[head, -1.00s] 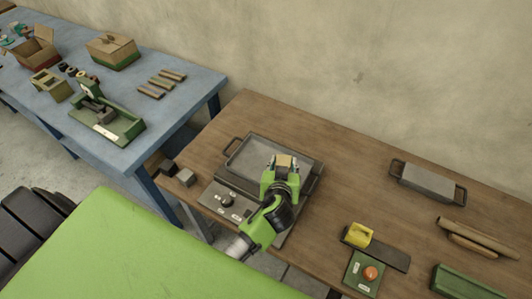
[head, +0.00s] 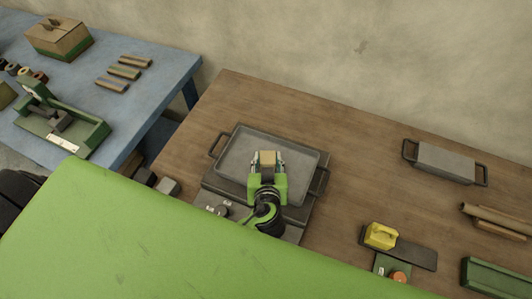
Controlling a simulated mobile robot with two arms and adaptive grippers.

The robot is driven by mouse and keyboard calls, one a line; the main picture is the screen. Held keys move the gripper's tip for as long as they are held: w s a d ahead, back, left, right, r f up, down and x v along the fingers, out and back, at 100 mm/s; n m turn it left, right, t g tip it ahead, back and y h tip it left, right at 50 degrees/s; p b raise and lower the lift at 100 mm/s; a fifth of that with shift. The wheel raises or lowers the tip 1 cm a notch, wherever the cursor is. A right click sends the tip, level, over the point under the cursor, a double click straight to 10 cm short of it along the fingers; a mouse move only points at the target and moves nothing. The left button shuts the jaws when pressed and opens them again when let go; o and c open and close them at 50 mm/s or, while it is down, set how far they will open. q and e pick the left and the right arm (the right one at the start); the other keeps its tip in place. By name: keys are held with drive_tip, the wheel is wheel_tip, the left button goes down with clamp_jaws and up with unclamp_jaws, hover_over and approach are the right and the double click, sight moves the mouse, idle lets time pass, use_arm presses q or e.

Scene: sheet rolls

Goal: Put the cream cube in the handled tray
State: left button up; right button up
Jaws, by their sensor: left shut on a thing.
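The cream cube (head: 267,158) is between the fingertips of my left gripper (head: 267,162), which is shut on it. The gripper and cube show over the middle of the handled tray (head: 232,160), a grey shallow tray with a dark handle at each side. The tray sits on a dark base on the brown table. I cannot tell how high the cube is above the tray floor. My right gripper does not show.
A second grey handled piece (head: 446,162) stands at the right. A yellow object (head: 381,236) lies on a dark board (head: 415,254) near an orange button (head: 398,277). Brown rolls (head: 497,222) lie far right. Bare brown table (head: 355,165) lies between. A blue table (head: 165,75) stands left.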

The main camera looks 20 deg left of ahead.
use_arm(q)
drive_tip(key=shift+w+a+f, duration=0.15)
drive_tip(key=shift+w+f, duration=0.05)
drive_tip(key=shift+f, duration=0.25)
drive_tip(key=o, duration=1)
drive_tip(key=shift+s+r, duration=0.1)
drive_tip(key=shift+s, duration=0.1)
drive_tip(key=shift+o, duration=0.7)
drive_tip(key=shift+d+r, duration=0.1)
drive_tip(key=shift+d, duration=0.15)
drive_tip(key=shift+w+a, duration=0.1)
drive_tip(key=shift+a, duration=0.05)
drive_tip(key=b+v, duration=0.2)
drive_tip(key=v, duration=0.9)
drive_tip(key=shift+b, duration=0.3)
drive_tip(key=shift+s+r, duration=0.15)
drive_tip(key=shift+s, duration=0.3)
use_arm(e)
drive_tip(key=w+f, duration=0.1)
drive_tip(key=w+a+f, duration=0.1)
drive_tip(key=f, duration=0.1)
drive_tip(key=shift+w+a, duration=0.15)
